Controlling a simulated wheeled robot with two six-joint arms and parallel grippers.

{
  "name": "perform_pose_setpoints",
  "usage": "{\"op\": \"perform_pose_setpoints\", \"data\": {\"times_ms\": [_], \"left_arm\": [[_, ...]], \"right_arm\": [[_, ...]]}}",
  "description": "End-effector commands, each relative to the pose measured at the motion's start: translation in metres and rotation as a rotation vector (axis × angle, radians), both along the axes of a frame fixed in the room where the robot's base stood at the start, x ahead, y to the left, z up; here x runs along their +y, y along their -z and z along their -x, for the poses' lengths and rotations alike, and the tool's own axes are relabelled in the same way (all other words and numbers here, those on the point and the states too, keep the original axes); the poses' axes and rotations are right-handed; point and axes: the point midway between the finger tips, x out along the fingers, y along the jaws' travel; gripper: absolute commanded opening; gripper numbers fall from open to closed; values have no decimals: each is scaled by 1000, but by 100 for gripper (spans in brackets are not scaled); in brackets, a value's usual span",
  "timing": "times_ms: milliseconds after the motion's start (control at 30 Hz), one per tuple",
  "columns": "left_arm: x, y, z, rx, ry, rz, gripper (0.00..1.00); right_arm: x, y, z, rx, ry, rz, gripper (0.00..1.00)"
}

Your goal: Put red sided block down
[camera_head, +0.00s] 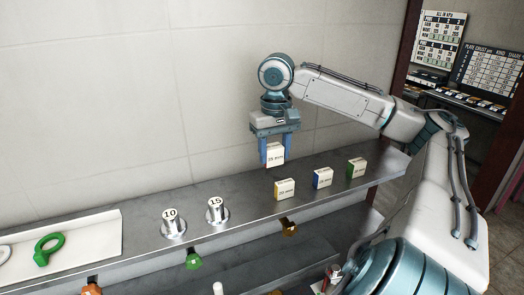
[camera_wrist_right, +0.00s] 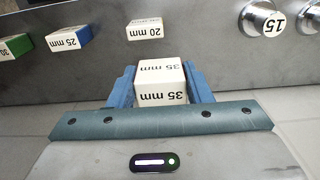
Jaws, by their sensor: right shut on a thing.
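My right gripper (camera_head: 276,147) points down over the back part of the metal shelf (camera_head: 245,207). Its blue fingers are shut on a white block marked 35 mm (camera_head: 276,155). In the right wrist view the block (camera_wrist_right: 160,82) sits between the two fingers, its white marked faces showing. Its red side is mostly hidden; only a faint reddish edge shows low on the block in the head view. The block looks held above the shelf; the exact gap is unclear. My left gripper is not in view.
In front and right of the held block stand a yellow-sided block (camera_head: 287,190), a blue-sided block (camera_head: 324,178) and a green-sided block (camera_head: 358,168). Metal cylinders marked 10 (camera_head: 172,224) and 15 (camera_head: 217,211) stand left.

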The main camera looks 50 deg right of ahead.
Motion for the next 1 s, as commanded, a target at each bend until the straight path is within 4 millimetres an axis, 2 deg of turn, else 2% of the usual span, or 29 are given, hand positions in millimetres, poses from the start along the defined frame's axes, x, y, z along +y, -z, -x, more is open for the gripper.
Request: {"op": "perform_pose_setpoints", "data": {"times_ms": [33,200,467,700,1000], "left_arm": [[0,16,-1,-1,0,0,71],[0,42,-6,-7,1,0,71],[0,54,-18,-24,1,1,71],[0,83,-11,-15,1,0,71],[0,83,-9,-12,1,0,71]], "right_arm": [[0,16,0,1,0,0,22],[0,43,0,0,0,0,22],[0,55,0,0,0,0,22],[0,84,0,0,0,0,22],[0,84,0,0,0,0,22]]}}
